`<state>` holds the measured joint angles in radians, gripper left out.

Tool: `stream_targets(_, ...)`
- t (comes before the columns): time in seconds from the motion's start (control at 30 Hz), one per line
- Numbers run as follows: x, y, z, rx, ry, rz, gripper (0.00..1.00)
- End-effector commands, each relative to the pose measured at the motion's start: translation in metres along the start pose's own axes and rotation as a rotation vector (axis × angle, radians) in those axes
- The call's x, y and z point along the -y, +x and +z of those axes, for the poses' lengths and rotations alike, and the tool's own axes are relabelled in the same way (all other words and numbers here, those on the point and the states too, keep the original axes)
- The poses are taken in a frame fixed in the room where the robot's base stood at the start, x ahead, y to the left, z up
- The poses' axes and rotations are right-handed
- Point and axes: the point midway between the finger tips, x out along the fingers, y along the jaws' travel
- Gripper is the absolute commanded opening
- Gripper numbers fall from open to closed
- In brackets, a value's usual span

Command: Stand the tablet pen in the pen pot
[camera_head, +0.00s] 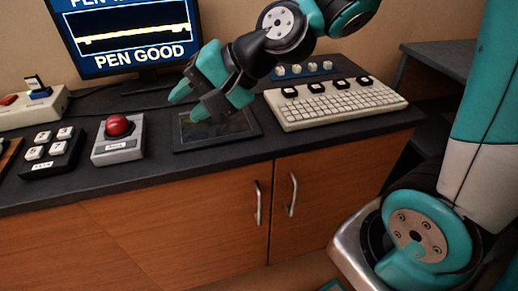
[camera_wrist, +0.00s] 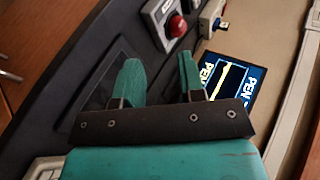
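My gripper (camera_head: 188,103) is above the dark flat tablet (camera_head: 245,130) on the desk, its two teal fingers spread apart. In the wrist view my gripper (camera_wrist: 158,64) also shows open, with nothing visible between the fingers. The tablet (camera_wrist: 100,92) lies partly behind the left finger there. I cannot make out the tablet pen or a pen pot in either view. The arm and fingers hide part of the tablet and the desk behind it.
A monitor (camera_head: 125,38) reading "PEN GOOD" stands behind. A red-button box (camera_head: 118,138) and a dark key box (camera_head: 50,151) lie left of the tablet. A white keyboard (camera_head: 335,104) is on the right, with a blue strip of pale knobs (camera_head: 303,71) behind it.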

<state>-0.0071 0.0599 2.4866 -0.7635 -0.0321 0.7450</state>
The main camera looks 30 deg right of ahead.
Motion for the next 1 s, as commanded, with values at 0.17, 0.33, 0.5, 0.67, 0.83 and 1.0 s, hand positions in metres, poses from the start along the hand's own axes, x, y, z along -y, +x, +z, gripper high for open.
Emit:
stream_targets(0.17, -0.033, -0.042, 0.083, 0.289, -0.642, 0.295, 0.36)
stream_targets(0.33, -0.057, -0.075, 0.113, 0.477, -0.932, 0.42, 0.36)
stream_targets(0.5, -0.064, -0.084, 0.119, 0.531, -0.996, 0.448, 0.36)
stream_targets(0.67, -0.064, -0.084, 0.119, 0.53, -0.994, 0.447, 0.36)
stream_targets(0.83, -0.055, -0.09, 0.118, 0.529, -0.993, 0.446, 0.36)
stream_targets(1.0, -0.021, -0.114, 0.117, 0.528, -0.992, 0.446, 0.36)
